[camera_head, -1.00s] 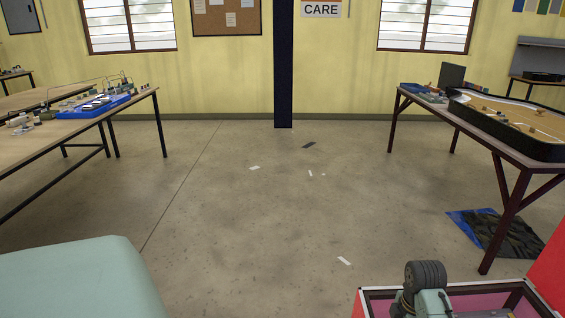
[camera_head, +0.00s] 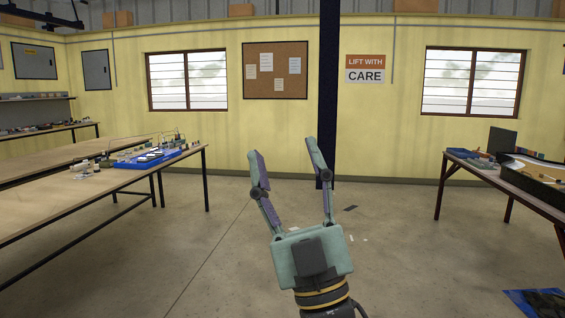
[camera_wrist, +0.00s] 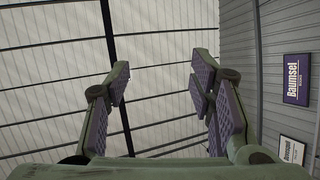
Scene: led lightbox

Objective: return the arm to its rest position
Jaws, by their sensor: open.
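My gripper (camera_head: 284,158) is raised in the middle of the head view, with its green and purple fingers pointing up. The fingers are spread apart and nothing is between them. It stands in front of the yellow wall and the dark post, clear of both tables. In the wrist view my gripper (camera_wrist: 160,85) is also open and empty, facing the roof panels and beams.
A long wooden table (camera_head: 60,189) with a blue tray (camera_head: 148,159) is on the left. Another table (camera_head: 497,177) with a black-rimmed board is on the right. A dark post (camera_head: 328,90) stands behind my gripper. The floor between the tables is mostly clear.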

